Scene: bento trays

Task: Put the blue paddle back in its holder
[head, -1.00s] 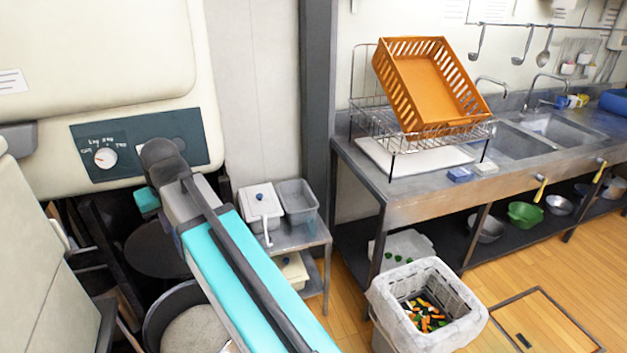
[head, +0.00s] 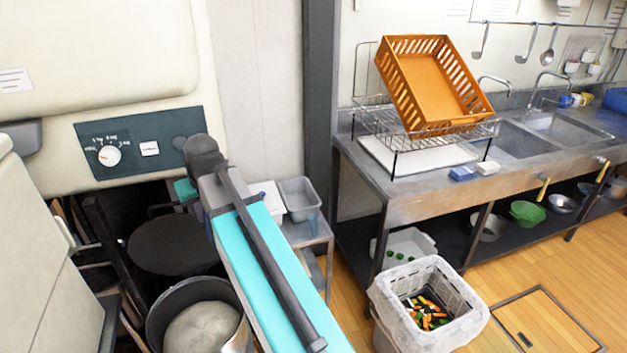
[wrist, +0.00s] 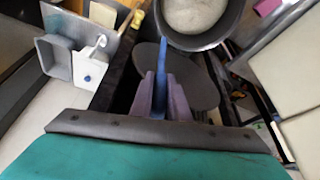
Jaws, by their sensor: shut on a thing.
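My gripper (wrist: 161,88) shows in the wrist view, its two purple-grey fingers shut on the blue paddle (wrist: 163,52). The paddle points up the picture from between the fingers, over a dark round disc and beside the pot's rim. The head view shows neither gripper nor paddle. A grey open bin (head: 301,197) stands on a small steel stand at the centre; it also shows in the wrist view (wrist: 54,60). Beside it, a white lidded box with a blue knob (wrist: 88,76) has a white handled tool on it. I cannot tell which one is the paddle's holder.
A pot of rice (head: 160,315) stands at the lower left, near a dark round disc (head: 165,245). The cream machine (head: 110,60) overhangs them. A grey post (head: 318,110) stands behind the stand. A lined waste bin (head: 455,325) is on the floor to the right.

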